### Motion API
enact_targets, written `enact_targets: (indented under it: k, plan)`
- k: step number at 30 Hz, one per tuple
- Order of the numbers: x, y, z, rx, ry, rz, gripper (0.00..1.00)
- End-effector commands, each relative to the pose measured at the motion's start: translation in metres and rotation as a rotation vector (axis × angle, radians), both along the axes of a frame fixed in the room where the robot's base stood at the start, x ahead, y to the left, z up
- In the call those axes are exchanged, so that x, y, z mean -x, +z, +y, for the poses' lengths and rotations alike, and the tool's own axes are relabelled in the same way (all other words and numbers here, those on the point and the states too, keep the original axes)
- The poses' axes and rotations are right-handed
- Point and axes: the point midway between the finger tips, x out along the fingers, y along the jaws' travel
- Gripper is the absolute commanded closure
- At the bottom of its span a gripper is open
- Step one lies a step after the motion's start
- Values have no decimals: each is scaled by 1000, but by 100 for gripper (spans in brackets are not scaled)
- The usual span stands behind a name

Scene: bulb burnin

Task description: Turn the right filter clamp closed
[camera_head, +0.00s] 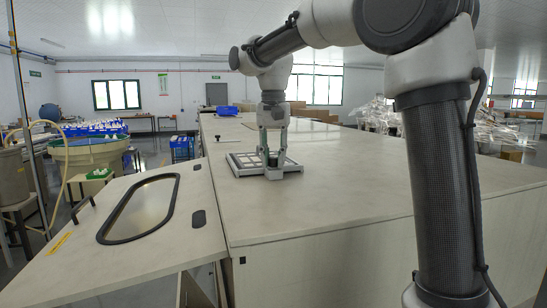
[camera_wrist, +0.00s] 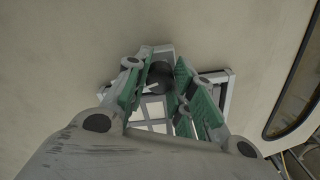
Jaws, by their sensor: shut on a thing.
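The filter frame (camera_head: 238,172) is a flat grey frame with pale panes, lying on the pale bench top. It also shows in the wrist view (camera_wrist: 226,95), partly hidden behind my gripper. My gripper (camera_head: 273,158) points down at the frame's right part. In the wrist view its green-padded fingers (camera_wrist: 163,73) close around a dark round clamp knob (camera_wrist: 160,72) on a grey mount. The fingers hide much of the knob, so I cannot tell how far the clamp is turned. I cannot make out a second clamp.
The long bench top (camera_head: 340,185) is clear around the frame. A lid-like panel with a black-rimmed oval window (camera_head: 143,208) lies at the left.

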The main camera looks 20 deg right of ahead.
Motion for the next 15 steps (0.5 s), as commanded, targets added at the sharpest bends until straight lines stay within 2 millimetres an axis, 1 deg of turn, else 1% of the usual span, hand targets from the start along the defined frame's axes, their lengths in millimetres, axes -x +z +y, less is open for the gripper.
enact_targets:
  k: [15]
  plan:
    - [0, 0, 0, -1, 485, 0, 99]
